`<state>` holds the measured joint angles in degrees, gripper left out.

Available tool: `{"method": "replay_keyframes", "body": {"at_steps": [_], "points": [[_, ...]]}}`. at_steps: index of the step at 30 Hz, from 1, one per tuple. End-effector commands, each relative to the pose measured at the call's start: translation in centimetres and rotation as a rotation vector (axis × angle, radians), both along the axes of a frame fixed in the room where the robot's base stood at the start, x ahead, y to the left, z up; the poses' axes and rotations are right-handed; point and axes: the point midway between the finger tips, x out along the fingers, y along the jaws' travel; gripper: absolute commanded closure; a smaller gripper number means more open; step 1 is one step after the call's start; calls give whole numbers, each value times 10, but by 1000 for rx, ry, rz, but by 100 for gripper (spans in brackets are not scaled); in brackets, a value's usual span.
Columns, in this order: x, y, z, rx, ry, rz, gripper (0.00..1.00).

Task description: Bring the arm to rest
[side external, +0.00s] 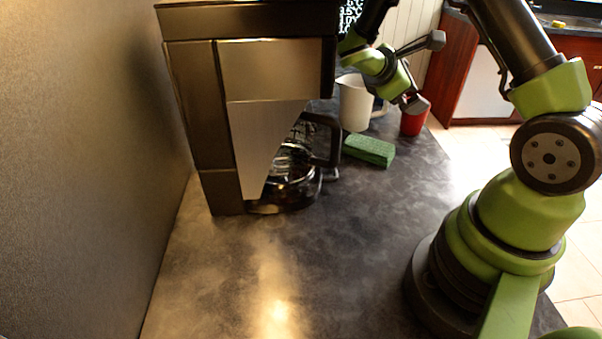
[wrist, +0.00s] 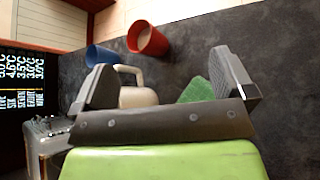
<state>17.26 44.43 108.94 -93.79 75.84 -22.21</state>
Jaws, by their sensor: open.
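My gripper (side external: 424,73) is at the upper middle of the side external view, raised above the far part of the dark counter (side external: 370,235). Its two fingers are spread apart with nothing between them. In the wrist view my gripper (wrist: 168,80) also shows open, with a wide empty gap. My arm is bent, reaching up from its base at the right and back down to the gripper. The gripper is near a white pitcher (side external: 354,103) and a red cup (side external: 413,122); I see no clear contact with either.
A coffee maker (side external: 205,120) with a glass carafe (side external: 288,182) stands at the left. A green sponge (side external: 369,150) lies by the pitcher. The wrist view also shows a blue cup (wrist: 101,55). The front counter is clear. A grey wall (side external: 75,160) bounds the left.

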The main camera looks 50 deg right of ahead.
Motion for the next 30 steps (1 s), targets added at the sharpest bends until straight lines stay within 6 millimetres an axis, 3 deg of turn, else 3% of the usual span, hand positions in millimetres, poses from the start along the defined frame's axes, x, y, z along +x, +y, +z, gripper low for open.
{"method": "replay_keyframes", "body": {"at_steps": [1, 4, 14, 24, 30], "points": [[-18, 9, 15, 15, -48, -126, 0], [-39, 33, 34, 72, -157, -289, 0], [-57, 117, 82, 357, -630, -495, 0], [-85, 215, 127, 868, -1139, -716, 0], [-99, 247, 144, 1103, -1281, -806, 0]]}}
